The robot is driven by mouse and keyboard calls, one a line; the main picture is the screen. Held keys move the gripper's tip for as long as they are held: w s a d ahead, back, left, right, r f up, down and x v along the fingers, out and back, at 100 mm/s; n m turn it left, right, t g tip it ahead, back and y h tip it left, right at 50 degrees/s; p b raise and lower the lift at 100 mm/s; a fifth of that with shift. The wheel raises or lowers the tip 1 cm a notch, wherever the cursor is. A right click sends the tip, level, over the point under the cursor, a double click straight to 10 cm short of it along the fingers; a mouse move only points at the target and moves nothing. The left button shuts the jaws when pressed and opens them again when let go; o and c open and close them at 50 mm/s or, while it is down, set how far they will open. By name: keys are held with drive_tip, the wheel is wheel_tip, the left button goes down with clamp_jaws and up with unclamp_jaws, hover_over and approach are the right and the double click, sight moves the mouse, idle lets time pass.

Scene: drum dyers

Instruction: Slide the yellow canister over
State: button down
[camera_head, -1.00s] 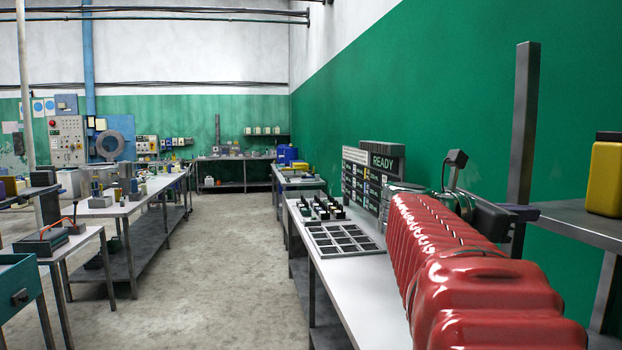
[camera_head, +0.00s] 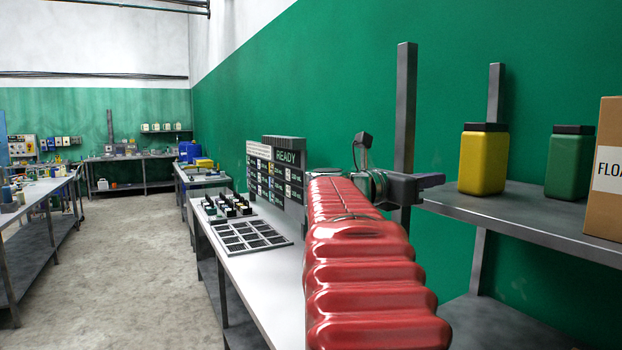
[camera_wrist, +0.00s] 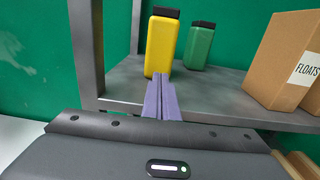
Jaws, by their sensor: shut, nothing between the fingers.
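The yellow canister (camera_head: 483,161) with a black cap stands upright on a grey shelf (camera_head: 530,218), near its left end in the head view. It also shows in the wrist view (camera_wrist: 161,45), just beyond my fingertips. My gripper (camera_head: 432,180) is shut and empty, left of the canister in the head view. In the wrist view my gripper (camera_wrist: 160,78) has its two fingers together, pointing at the canister's lower part. The fingertips overlap its base in the picture; I cannot tell whether they touch it.
A green canister (camera_head: 569,163) stands to the right of the yellow one, with shelf space between them. A cardboard box (camera_head: 604,175) stands further right. A grey post (camera_head: 404,130) rises at the shelf's left end. A bench with a black tray (camera_head: 240,235) stands at left.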

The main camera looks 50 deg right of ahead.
sight(469, 174)
drive_tip(key=x, duration=1)
drive_tip(key=shift+d, duration=0.15)
